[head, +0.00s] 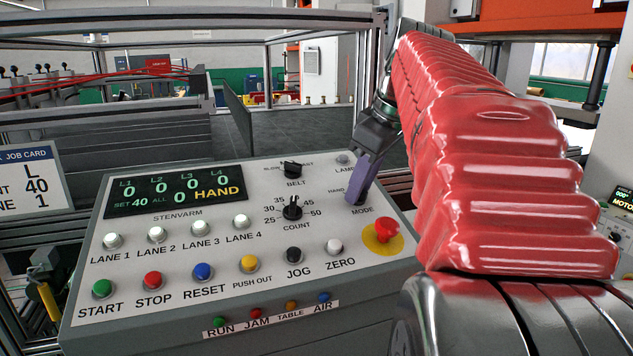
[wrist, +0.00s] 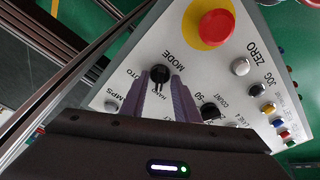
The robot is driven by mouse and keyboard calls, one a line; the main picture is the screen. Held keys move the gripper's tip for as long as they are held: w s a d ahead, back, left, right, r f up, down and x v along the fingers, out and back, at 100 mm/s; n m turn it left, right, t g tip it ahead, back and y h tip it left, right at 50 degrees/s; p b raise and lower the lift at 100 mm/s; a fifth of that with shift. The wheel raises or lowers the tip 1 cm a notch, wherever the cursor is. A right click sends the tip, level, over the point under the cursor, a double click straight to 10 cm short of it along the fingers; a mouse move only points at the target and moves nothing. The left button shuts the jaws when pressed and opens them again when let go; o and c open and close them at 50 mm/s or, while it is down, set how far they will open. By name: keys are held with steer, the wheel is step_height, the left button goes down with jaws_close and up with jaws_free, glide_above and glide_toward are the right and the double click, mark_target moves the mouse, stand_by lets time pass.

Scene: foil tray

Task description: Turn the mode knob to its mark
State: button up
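The mode knob (wrist: 159,73) is a small black knob on the sloping control panel (head: 240,262). In the wrist view its pointer seems to face the HAND label, with AUTO printed to its left. My gripper (head: 357,194) reaches down to the panel just above the MODE label and hides the knob in the head view. In the wrist view the two purple fingers of my gripper (wrist: 160,76) stand on either side of the knob, apart, with a gap showing between them. I cannot see contact with the knob. The panel display (head: 174,190) reads HAND.
A red emergency button (head: 387,228) on a yellow disc sits close below the mode knob. The count knob (head: 292,210) and belt knob (head: 292,170) are to its left. Coloured push buttons line the panel's lower part. A job card (head: 28,180) stands at far left.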

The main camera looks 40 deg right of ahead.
steer(key=shift+c, duration=0.5)
jaws_close()
steer(key=m+h, duration=0.1)
steer(key=m, duration=0.6)
steer(key=shift+a, duration=0.1)
steer(key=m, duration=0.7)
steer(key=shift+g+h, duration=0.3)
steer(key=shift+h, duration=0.1)
stand_by(0.4)
steer(key=shift+o, duration=0.5)
jaws_free()
